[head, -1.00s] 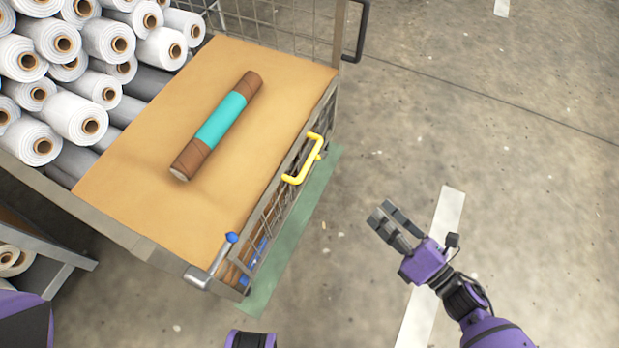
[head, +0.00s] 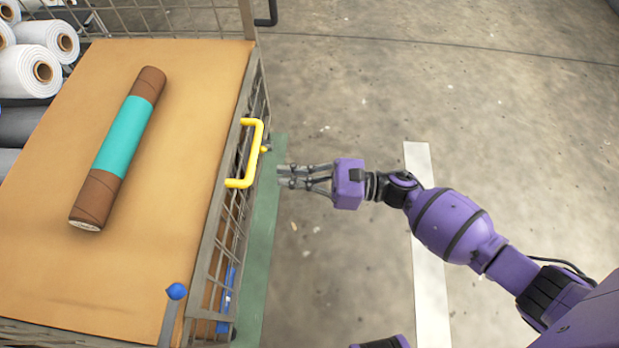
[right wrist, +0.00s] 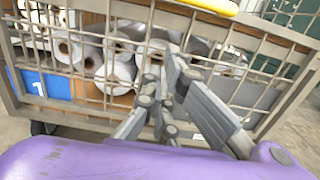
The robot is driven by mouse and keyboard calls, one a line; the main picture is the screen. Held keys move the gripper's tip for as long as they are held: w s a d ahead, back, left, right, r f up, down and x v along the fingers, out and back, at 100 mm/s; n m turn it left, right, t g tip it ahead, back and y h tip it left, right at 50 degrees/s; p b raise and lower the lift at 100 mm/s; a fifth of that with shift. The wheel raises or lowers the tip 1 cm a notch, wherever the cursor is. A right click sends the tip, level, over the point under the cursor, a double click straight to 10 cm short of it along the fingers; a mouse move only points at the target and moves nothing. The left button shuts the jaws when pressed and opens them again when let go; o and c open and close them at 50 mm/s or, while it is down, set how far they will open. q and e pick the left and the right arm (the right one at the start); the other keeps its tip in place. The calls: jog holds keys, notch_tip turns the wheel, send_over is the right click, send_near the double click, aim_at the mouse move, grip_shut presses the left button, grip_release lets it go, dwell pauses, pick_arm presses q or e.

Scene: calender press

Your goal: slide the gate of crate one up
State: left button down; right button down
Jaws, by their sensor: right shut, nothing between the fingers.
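Crate one is a wire-mesh crate (head: 214,240) at the left of the head view, with a blue panel marked 1 (right wrist: 42,84) in the right wrist view. A yellow handle (head: 257,150) is on its right side, at the top of the mesh gate; it also shows at the top of the right wrist view (right wrist: 212,4). My right gripper (head: 281,177) is shut and empty, pointing left at the mesh, just right of the handle and apart from it. In the right wrist view its fingers (right wrist: 166,72) are in front of the mesh. My left gripper is not in view.
A tan board (head: 190,80) covers part of the crate top, with a brown and teal roll (head: 120,145) lying on it. White rolls (head: 30,70) lie behind and inside. A blue-knobbed lever (head: 174,305) stands at the near corner. The floor to the right is clear.

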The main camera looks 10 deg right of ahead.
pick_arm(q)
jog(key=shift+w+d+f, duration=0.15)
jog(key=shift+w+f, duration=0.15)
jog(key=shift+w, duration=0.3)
pick_arm(e)
jog(key=a+r, duration=0.1)
jog(key=r, duration=0.1)
jog(key=w+a+r, duration=0.1)
jog(key=a+r, duration=0.1)
jog(key=shift+a, duration=0.1)
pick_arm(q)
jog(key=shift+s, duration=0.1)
